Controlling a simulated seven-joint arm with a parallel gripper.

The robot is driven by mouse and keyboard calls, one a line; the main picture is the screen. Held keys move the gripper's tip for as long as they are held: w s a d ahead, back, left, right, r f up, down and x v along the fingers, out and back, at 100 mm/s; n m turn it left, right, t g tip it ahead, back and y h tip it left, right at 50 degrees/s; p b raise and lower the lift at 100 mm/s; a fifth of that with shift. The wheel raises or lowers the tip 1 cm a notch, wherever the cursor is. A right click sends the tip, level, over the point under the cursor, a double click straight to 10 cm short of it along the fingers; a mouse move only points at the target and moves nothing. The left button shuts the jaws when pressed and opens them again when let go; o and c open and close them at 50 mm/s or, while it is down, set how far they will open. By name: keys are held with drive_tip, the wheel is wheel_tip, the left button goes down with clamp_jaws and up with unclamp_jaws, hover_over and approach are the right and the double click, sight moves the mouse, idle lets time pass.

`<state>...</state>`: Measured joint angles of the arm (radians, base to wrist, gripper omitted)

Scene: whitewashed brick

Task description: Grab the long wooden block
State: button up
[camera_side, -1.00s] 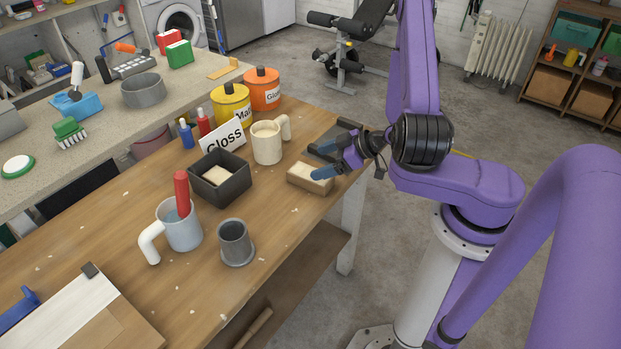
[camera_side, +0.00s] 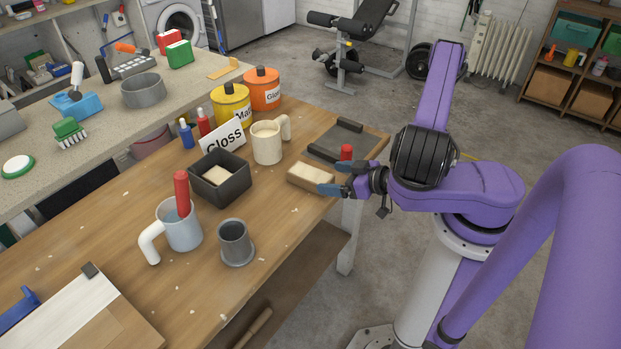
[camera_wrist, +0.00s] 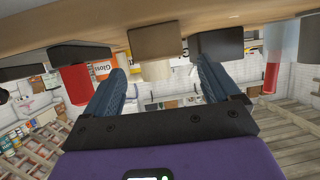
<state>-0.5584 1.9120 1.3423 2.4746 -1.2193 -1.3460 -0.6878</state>
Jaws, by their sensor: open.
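The wooden block (camera_side: 311,178) is oblong with a pale top, and lies on the table near its right-hand edge. My gripper (camera_side: 335,179) is level beside the block's right end, its blue fingers pointing left toward it. The fingers are open and I see nothing held. In the wrist view, which is upside down, the brown block (camera_wrist: 156,43) shows ahead, between the lines of the two fingers (camera_wrist: 160,72). In the side view I cannot tell whether the near fingertip touches the block.
A dark tray (camera_side: 325,152) and a red object (camera_side: 346,152) are just behind my gripper. The wooden table (camera_side: 285,225) is bare in front of the block.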

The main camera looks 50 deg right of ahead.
sight(318, 177)
drive_tip(key=shift+x, duration=3.3)
drive_tip(key=c, duration=1.2)
